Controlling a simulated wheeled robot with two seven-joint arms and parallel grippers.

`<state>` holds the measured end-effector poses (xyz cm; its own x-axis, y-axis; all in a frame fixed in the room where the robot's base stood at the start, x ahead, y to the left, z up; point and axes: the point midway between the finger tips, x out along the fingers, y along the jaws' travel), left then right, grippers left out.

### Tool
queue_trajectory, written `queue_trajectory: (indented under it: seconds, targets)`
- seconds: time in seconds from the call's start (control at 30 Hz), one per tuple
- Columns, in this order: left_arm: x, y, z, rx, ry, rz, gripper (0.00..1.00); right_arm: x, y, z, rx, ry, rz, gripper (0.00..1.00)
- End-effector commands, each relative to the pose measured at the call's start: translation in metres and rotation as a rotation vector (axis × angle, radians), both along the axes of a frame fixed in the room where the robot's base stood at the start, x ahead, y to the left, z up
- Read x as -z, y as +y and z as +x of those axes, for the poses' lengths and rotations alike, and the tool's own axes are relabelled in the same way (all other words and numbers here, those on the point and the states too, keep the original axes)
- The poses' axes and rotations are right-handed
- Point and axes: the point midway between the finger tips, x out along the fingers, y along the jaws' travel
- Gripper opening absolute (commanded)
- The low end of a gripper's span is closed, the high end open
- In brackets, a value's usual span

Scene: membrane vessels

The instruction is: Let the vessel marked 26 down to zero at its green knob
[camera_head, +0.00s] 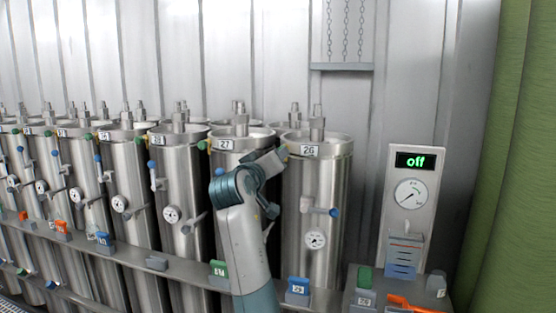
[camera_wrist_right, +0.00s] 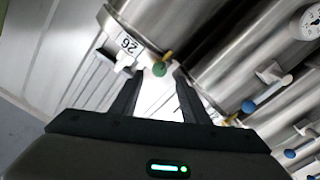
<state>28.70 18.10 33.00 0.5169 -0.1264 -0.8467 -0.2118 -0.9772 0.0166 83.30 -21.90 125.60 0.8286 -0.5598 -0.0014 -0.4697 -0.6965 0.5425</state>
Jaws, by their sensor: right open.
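The vessel marked 26 (camera_head: 318,190) is a tall steel cylinder at the right end of the row in the head view, its white label near the rim. Its round gauge (camera_head: 315,240) is low on the front; the needle is too small to read. In the right wrist view the label 26 (camera_wrist_right: 128,44) is at upper left and the green knob (camera_wrist_right: 158,69), with a yellow part, lies between the open fingertips. My right gripper (camera_wrist_right: 158,73) is open around the knob; contact cannot be told. In the head view my right gripper (camera_head: 275,158) is beside the rim, and the knob is hidden.
Vessel 27 (camera_head: 230,143) stands close on the left, with more vessels beyond. A blue-tipped lever (camera_head: 333,212) sticks out of vessel 26. A rail (camera_head: 180,270) with coloured tags runs in front. A panel (camera_head: 425,170) reading "off" stands right, beside a green curtain (camera_head: 510,150).

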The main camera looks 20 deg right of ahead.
Motion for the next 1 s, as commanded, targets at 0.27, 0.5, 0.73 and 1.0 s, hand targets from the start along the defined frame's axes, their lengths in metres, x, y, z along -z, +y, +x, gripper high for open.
queue_trajectory:
  seconds: [0.27, 0.5, 0.73, 1.0]
  targets:
    - [0.010, 0.009, -0.007, -0.008, 0.063, 0.019, 0.42, 0.002, 0.025, -0.035, -0.002, 0.000, 0.001, 0.42]
    - [0.011, 0.012, -0.010, -0.011, 0.082, 0.024, 0.42, 0.001, 0.032, -0.047, 0.000, 0.002, 0.001, 0.42]
    - [0.011, 0.012, -0.010, -0.011, 0.082, 0.024, 0.42, 0.001, 0.032, -0.047, 0.000, 0.002, 0.000, 0.42]
    - [0.011, 0.012, -0.009, -0.011, 0.081, 0.024, 0.42, 0.017, 0.033, -0.040, -0.014, 0.019, -0.004, 0.42]
